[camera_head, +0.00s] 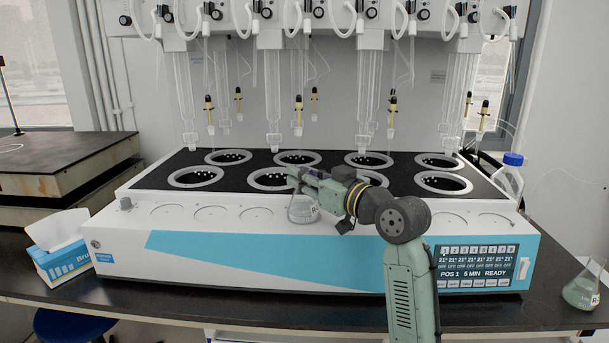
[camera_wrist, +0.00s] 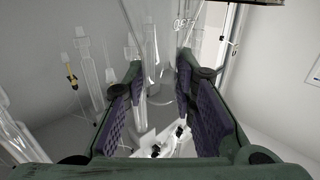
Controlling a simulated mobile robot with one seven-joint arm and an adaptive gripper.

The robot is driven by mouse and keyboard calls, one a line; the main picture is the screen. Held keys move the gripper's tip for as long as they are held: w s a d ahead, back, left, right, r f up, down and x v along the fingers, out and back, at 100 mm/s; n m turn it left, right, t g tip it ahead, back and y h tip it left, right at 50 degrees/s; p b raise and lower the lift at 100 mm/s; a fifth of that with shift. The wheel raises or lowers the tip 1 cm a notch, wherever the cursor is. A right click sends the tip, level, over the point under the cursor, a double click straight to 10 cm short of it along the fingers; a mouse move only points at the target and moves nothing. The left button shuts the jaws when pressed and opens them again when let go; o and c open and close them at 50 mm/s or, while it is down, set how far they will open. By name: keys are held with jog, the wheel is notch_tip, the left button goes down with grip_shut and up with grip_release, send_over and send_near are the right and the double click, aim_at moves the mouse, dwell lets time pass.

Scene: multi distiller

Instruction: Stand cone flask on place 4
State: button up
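A clear glass cone flask (camera_head: 303,211) is in the head view at the front ledge of the white distiller, at the fourth round place from the left. It looks upright; its neck is hidden by my gripper, and whether its base fully touches the ledge is hard to tell. My gripper (camera_head: 305,182) reaches in from the right, level with the top of the flask. In the wrist view the purple-padded fingers of my gripper (camera_wrist: 160,92) stand wide apart, with overlapping clear glass seen between them. I see no clear grip on the flask.
Round heater openings and hanging glass tubes stand behind the ledge. A second cone flask with greenish liquid (camera_head: 581,291) is on the table at the far right. A blue-capped bottle (camera_head: 509,180) stands at the distiller's right end. A tissue box (camera_head: 62,258) is at the left.

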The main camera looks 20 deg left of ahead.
jog(key=o, duration=0.3)
jog(key=shift+r, duration=0.1)
jog(key=b+v, duration=0.3)
jog(key=v, duration=0.9)
jog(key=shift+r, duration=0.1)
jog(key=shift+a, duration=0.1)
